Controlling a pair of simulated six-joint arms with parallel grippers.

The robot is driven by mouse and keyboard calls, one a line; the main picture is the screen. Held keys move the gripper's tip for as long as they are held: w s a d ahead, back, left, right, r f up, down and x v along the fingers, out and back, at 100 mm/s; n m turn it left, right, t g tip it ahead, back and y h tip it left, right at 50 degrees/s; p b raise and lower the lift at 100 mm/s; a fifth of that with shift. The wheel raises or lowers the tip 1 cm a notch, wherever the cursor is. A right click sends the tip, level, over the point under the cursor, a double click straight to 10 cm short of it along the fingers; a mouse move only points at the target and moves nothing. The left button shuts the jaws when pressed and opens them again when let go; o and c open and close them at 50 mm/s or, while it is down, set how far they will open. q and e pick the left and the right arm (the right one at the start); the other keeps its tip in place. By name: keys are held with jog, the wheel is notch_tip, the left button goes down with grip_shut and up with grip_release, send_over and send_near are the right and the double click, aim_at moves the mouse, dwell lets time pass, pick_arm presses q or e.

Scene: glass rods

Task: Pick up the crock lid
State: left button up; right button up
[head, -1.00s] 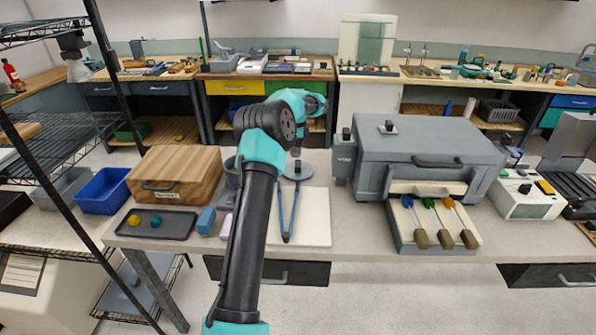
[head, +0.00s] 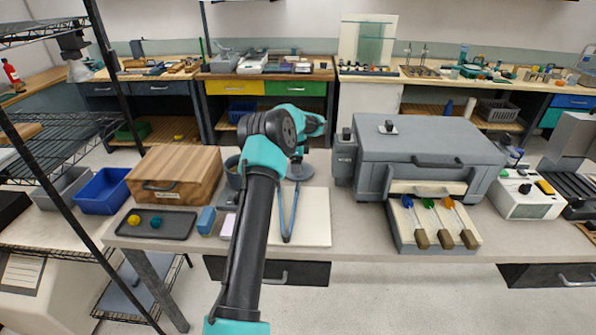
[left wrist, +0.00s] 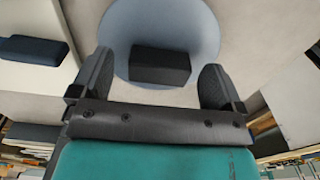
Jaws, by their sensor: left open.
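The crock lid (left wrist: 165,22) is a round blue-grey disc with a dark block-shaped knob (left wrist: 160,66), lying flat on the table in the left wrist view. In the head view the lid (head: 304,173) shows partly behind my left gripper (head: 297,158). My left gripper is open, and in the left wrist view its fingers (left wrist: 158,66) stand on either side of the knob, with gaps on both sides. A grey-blue crock (head: 232,173) stands left of the lid, partly hidden by my arm. My right gripper is not in view.
A pale board (head: 314,222) with blue tongs (head: 288,218) lies in front of the lid. A grey kiln-like box (head: 425,150) stands to the right. A wooden box (head: 176,168) and a dark tray (head: 155,224) are at the left.

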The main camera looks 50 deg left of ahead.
pick_arm(q)
jog(key=shift+f, duration=0.65)
jog(key=shift+c, duration=0.3)
jog(key=c, duration=1)
jog(key=shift+r, duration=0.1)
notch_tip(320, 180, up, 10)
jog(key=shift+f, duration=0.1)
